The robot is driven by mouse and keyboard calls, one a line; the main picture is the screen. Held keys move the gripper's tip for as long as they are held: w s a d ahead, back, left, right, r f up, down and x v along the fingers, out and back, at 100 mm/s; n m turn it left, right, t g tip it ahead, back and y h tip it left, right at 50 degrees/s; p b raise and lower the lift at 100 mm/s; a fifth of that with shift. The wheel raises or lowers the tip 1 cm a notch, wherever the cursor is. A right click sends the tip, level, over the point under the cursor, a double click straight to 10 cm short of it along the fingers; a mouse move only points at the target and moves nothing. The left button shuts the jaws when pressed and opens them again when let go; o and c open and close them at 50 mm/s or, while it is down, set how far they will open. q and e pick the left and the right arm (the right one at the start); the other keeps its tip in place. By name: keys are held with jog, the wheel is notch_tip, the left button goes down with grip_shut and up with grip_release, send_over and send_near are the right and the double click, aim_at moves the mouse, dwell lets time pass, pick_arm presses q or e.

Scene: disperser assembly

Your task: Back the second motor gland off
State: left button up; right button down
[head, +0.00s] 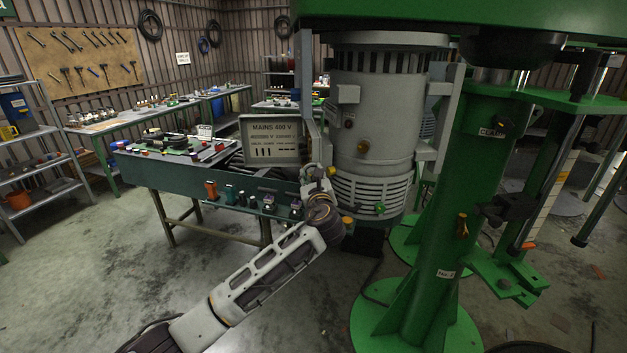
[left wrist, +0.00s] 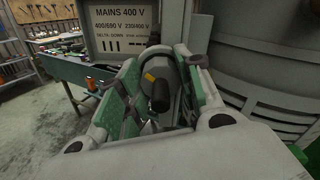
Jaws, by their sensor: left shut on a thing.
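The grey motor (head: 375,120) hangs under the green machine head, with a louvred lower end. My left gripper (head: 318,178) is at the motor's lower left side, beside the mains box. In the left wrist view its two green-padded fingers (left wrist: 158,98) are shut on a rounded grey gland (left wrist: 160,68) with a black cylindrical end (left wrist: 160,96) and a small yellow mark. The fingers hide part of it, and I cannot tell how far it is threaded in. My right gripper is not in view.
A grey box marked MAINS 400 V (head: 272,140) stands left of the motor, behind my gripper. A green bench (head: 200,182) with several small parts along its edge is to the left. A green column (head: 425,240) stands close on the right. The floor at front left is clear.

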pick_arm(q)
jog(key=n, duration=0.2)
jog(key=n+b, duration=0.1)
jog(key=shift+f+n+b, duration=0.2)
jog(key=shift+n+b, duration=0.1)
jog(key=shift+n, duration=0.1)
jog(key=n+b, duration=0.2)
jog(key=n, duration=0.2)
jog(key=shift+n, duration=0.3)
jog(key=n+b, duration=0.2)
jog(key=n, duration=0.2)
jog(key=shift+f+b, duration=0.1)
jog(key=shift+b, duration=0.25)
jog(key=n+b, duration=0.2)
jog(key=n, duration=0.2)
jog(key=shift+n, duration=0.4)
jog(key=shift+n+b, duration=0.35)
jog(key=shift+n, duration=0.15)
jog(key=o, duration=1)
